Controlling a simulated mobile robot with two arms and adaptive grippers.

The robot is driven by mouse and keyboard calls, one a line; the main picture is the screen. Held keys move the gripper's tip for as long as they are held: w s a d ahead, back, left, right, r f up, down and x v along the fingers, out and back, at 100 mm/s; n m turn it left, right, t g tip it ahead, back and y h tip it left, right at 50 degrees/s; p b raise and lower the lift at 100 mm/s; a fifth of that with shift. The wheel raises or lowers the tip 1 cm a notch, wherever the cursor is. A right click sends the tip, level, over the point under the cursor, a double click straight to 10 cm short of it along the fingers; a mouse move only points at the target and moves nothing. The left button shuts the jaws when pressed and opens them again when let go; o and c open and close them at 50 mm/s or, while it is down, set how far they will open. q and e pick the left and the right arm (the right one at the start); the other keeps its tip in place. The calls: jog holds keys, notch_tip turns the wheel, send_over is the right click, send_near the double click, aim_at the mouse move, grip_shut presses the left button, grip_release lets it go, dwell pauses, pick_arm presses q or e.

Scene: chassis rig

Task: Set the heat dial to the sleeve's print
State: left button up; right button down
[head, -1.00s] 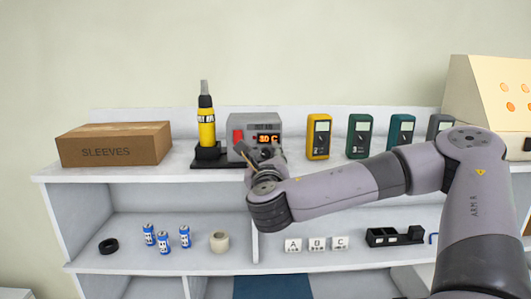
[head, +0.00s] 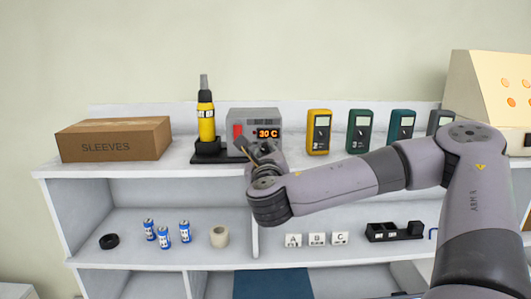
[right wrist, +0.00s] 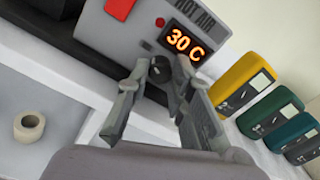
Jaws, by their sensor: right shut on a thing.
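The grey hot air station (head: 270,115) stands on the top shelf, its orange display (head: 268,133) reading 30 C. In the right wrist view the display (right wrist: 185,44) also reads 30 C. The small dark heat dial (right wrist: 158,72) sits below it, partly covered by my fingers. My right gripper (right wrist: 158,80) is shut on the dial; in the head view the gripper (head: 258,150) covers the station's lower front. A cardboard box marked SLEEVES (head: 115,140) is at the left; no loose sleeve or its print shows. My left gripper is out of view.
A yellow hot air tool (head: 206,125) stands in its black holder left of the station. Yellow (head: 319,132), green and teal meters stand to the right. The lower shelf holds blue batteries (head: 167,236), a tape roll (head: 219,236) and lettered blocks (head: 316,239).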

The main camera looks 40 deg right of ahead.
jog(key=m+b, duration=0.2)
jog(key=b, duration=0.2)
jog(key=m+b, duration=0.2)
jog(key=b, duration=0.1)
jog(key=shift+f+m+b, duration=0.2)
jog(key=shift+m+b, duration=0.1)
jog(key=shift+b, duration=0.1)
jog(key=shift+r+m+b, duration=0.2)
jog(key=shift+m+b, duration=0.2)
jog(key=shift+m, duration=0.2)
jog(key=c, duration=1.4)
grip_release()
jog(key=shift+d, duration=0.1)
jog(key=v, duration=1.2)
